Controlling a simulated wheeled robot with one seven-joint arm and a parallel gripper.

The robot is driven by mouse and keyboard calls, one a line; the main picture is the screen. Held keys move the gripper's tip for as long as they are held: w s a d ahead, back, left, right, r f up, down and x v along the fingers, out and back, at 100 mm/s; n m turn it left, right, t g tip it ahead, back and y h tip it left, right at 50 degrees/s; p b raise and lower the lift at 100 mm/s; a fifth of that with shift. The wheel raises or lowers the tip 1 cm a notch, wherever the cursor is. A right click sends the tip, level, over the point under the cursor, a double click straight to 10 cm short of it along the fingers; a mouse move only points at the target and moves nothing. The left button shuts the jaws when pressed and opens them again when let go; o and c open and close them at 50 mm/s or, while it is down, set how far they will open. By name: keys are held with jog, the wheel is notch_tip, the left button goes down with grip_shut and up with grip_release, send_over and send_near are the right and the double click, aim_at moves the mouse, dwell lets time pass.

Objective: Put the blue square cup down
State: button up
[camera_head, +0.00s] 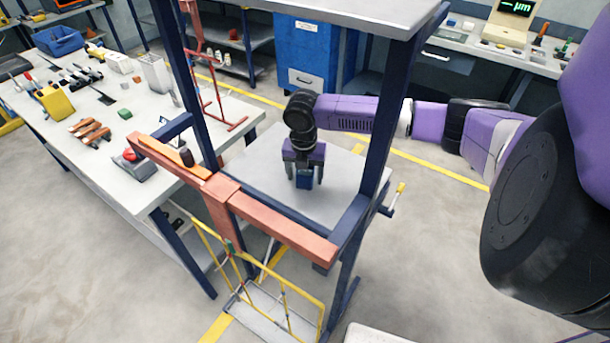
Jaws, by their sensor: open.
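The blue square cup (304,181) is on or just above the grey shelf (262,149) of the rack, near the middle of that surface. My gripper (305,176) points down over the cup with one finger at each side of it. The jaws are open around the cup. My gripper hides the cup's upper part. I cannot tell whether a finger touches its sides.
Dark blue rack posts (379,130) stand close to my arm. An upper shelf (330,8) hangs above. An orange beam (282,228) crosses the front. A cluttered workbench (150,195) stands at left. The grey shelf is bare around the cup.

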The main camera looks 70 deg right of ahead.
jog(key=shift+f, duration=0.3)
grip_shut()
